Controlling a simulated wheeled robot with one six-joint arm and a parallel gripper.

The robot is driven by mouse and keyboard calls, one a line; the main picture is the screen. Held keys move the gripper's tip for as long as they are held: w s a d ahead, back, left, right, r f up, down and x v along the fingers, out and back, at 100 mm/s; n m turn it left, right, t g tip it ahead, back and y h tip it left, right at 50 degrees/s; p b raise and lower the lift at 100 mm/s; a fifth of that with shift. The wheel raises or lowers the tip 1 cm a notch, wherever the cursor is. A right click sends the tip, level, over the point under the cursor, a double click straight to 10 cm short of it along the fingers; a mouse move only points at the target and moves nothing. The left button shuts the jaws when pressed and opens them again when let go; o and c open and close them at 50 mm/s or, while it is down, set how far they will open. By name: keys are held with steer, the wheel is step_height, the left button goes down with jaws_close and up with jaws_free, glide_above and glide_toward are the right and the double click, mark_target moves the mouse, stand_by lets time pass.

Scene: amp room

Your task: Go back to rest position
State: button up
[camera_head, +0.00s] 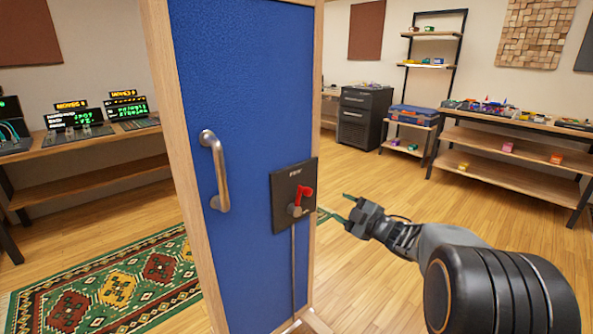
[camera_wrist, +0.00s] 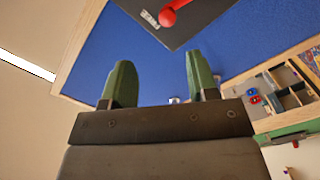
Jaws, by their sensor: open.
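My gripper (camera_head: 349,209) is open and empty in the head view, in front of and to the right of the blue panel's edge. Its two green fingers also show spread apart in the wrist view (camera_wrist: 158,82), with nothing between them. The blue panel (camera_head: 243,90) stands upright in a wooden frame. It carries a metal handle (camera_head: 216,170) and a black plate (camera_head: 283,190) with a red lever (camera_head: 303,196). The red lever also shows at the top of the wrist view (camera_wrist: 172,14), apart from the fingers.
A patterned green rug (camera_head: 110,280) lies left of the panel. A bench with displays (camera_head: 80,150) stands at the left wall. A dark cabinet (camera_head: 362,118), a shelf rack (camera_head: 436,62) and a long wooden workbench (camera_head: 510,137) stand behind. Wooden floor (camera_head: 400,188) is clear around my arm.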

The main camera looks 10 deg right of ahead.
steer(key=s+d+r+m+g+h+p, duration=0.1)
steer(key=s+r+m+h+p, duration=0.3)
steer(key=r+m+h+p, duration=0.25)
steer(key=s+d+r+m+g+h+p, duration=0.1)
steer(key=s+d+r+m+h+p, duration=0.15)
steer(key=r+m+h+p, duration=0.4)
steer(key=s+a+r+m+g+y+p, duration=0.1)
steer(key=s+a+g+p, duration=0.1)
steer(key=s, duration=0.4)
steer(key=s+a+r+m+g+y+p, duration=0.1)
steer(key=s+a+m+g+p, duration=0.1)
steer(key=s+p, duration=0.4)
steer(key=s+a+r+m+g+y+p, duration=0.1)
steer(key=s+a+g+p, duration=0.2)
steer(key=s, duration=0.5)
steer(key=shift+a+r+g+y+p, duration=0.3)
steer(key=shift+g+p, duration=0.15)
steer(key=shift+g, duration=0.75)
